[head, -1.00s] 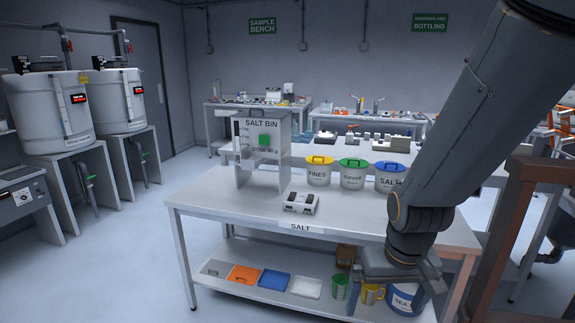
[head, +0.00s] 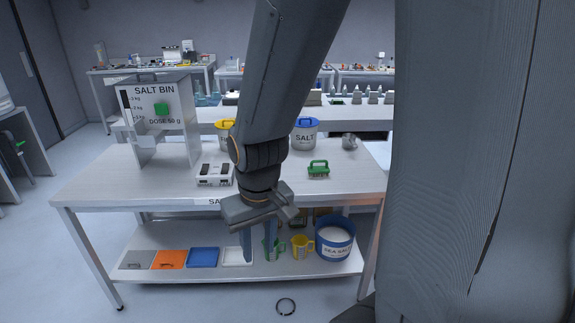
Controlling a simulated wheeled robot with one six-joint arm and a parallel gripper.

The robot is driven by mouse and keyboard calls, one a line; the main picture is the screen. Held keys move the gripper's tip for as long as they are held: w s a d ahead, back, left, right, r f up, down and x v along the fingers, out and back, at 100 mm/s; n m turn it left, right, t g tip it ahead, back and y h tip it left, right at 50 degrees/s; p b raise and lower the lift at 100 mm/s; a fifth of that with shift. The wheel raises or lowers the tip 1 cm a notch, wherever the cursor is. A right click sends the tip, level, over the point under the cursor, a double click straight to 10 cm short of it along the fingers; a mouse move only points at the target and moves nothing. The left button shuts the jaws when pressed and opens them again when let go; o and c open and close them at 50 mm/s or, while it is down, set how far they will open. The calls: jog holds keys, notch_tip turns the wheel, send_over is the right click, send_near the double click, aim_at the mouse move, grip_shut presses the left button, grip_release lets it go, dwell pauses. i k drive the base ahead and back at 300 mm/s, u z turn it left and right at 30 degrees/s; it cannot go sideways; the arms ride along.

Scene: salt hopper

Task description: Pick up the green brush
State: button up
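The green brush (head: 318,169) stands on the right part of the white table top (head: 110,178), its green handle loop up and dark bristles down. It is clear of other things, just in front of the salt bucket (head: 304,136). My gripper (head: 259,248) points down near the table's front edge, left of the brush and lower in the picture. Its two fingers are apart with nothing held between them. My arm hides part of the table's middle and most of a yellow-lidded bucket (head: 222,130).
A scale (head: 214,174) and the salt bin (head: 160,92) stand to the left. A small metal cup (head: 349,142) is behind the brush. The lower shelf holds trays, jugs and a sea salt tub (head: 335,240).

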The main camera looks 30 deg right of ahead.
aim_at(313, 171)
jog(key=u, duration=0.05)
jog(key=i, duration=0.75)
jog(key=z, duration=0.7)
jog(key=i, duration=0.75)
jog(key=z, duration=0.6)
